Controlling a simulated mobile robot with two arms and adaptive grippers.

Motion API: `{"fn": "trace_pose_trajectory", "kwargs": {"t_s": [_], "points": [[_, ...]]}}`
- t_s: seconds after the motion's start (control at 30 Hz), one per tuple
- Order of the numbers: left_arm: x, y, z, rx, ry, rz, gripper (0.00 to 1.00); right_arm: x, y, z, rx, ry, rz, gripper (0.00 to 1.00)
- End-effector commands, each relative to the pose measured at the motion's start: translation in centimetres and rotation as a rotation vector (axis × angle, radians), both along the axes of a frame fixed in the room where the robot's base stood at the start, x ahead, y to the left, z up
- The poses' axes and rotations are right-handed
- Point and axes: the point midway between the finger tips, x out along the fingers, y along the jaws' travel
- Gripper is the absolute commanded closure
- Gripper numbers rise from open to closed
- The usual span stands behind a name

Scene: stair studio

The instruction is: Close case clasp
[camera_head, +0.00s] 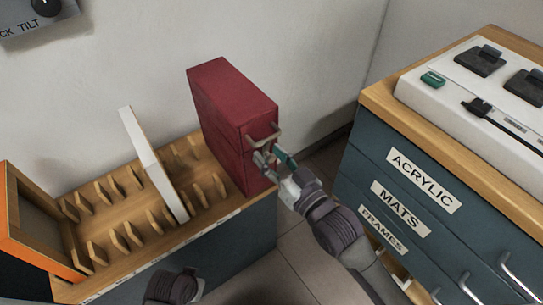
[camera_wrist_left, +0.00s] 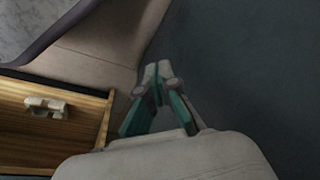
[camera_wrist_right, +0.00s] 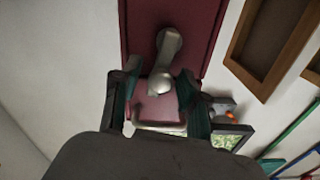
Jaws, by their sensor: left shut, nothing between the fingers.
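The dark red case (camera_head: 222,95) stands upright at the right end of the wooden rack, with a metal handle (camera_head: 266,137) on its narrow front side. My right gripper (camera_head: 273,158) is at that side, just below the handle. In the right wrist view the case (camera_wrist_right: 207,30) is ahead, and a grey metal piece (camera_wrist_right: 169,45) on it, handle or clasp, reaches toward the gap between my fingers (camera_wrist_right: 158,92). They stand apart; I cannot tell whether they touch it. The clasp's position is unclear. My left gripper (camera_wrist_left: 157,78) is shut and empty, beside a blue-grey panel.
The slotted wooden rack (camera_head: 107,222) holds a white panel (camera_head: 150,160) and an orange frame (camera_head: 38,225). A blue-grey drawer cabinet (camera_head: 375,165) with labelled drawers stands at the right, a white device (camera_head: 470,95) on top. An open wooden drawer (camera_wrist_left: 60,153) is near my left gripper.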

Motion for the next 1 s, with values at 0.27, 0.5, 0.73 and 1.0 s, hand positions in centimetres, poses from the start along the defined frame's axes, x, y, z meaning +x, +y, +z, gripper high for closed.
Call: {"fn": "trace_pose_trajectory", "kwargs": {"t_s": [0.27, 0.5, 0.73, 1.0], "points": [[-0.2, 0.0, -0.1, 0.000, 0.004, 0.001, 1.00, 0.0, 0.0, 0.0, 0.000, 0.000, 0.000, 1.00], [-0.9, 0.4, -1.6, 0.006, 0.023, 0.000, 1.00, -0.1, 0.0, 0.2, -0.023, -0.014, -0.001, 1.00], [-2.4, 0.4, -6.3, 0.007, 0.049, -0.005, 1.00, -0.2, 0.3, 0.3, -0.103, -0.071, 0.000, 1.00], [-4.1, 0.6, -9.5, 0.008, 0.061, -0.010, 1.00, -0.4, 0.5, 0.1, -0.166, -0.119, -0.001, 1.00]]}}
